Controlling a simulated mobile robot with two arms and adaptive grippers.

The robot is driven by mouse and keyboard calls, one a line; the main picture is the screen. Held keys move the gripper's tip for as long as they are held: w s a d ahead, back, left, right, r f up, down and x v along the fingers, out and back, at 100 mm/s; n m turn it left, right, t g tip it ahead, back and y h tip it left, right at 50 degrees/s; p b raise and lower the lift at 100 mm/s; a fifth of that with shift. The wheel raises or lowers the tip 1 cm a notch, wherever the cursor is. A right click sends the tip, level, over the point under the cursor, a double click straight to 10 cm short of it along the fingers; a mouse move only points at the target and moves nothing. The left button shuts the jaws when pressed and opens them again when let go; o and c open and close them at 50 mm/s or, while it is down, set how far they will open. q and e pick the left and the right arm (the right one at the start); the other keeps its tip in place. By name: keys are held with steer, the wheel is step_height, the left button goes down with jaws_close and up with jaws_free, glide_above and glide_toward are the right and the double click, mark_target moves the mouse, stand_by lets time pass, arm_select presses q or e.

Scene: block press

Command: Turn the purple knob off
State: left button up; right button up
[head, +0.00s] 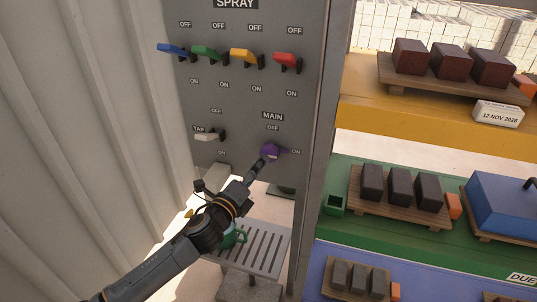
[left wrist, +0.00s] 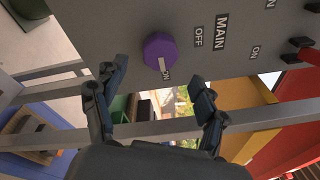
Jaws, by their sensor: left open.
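The purple knob (head: 271,152) is low on the grey panel (head: 235,95), below the MAIN label, with OFF above it and ON to its right. In the left wrist view the knob (left wrist: 158,48) shows a white pointer mark directed at the ON label (left wrist: 167,76). My left gripper (head: 264,162) is at the knob from below in the head view, partly covering it. In the left wrist view my left gripper (left wrist: 158,76) is open, with the knob ahead between its fingertips. Contact is not visible. My right gripper is not in view.
Blue (head: 171,48), green (head: 207,52), yellow (head: 243,56) and red (head: 287,61) levers line the panel's upper part. A white TAP lever (head: 208,136) is left of the knob. A slatted grate (head: 265,250) lies below. Shelves with blocks (head: 400,185) stand to the right.

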mark_target(268, 155)
arm_select(q)
steer(key=x, duration=0.7)
steer(key=shift+w+d, duration=0.15)
steer(key=shift+w, duration=0.15)
steer(key=c, duration=1.1)
steer(key=shift+c, duration=0.2)
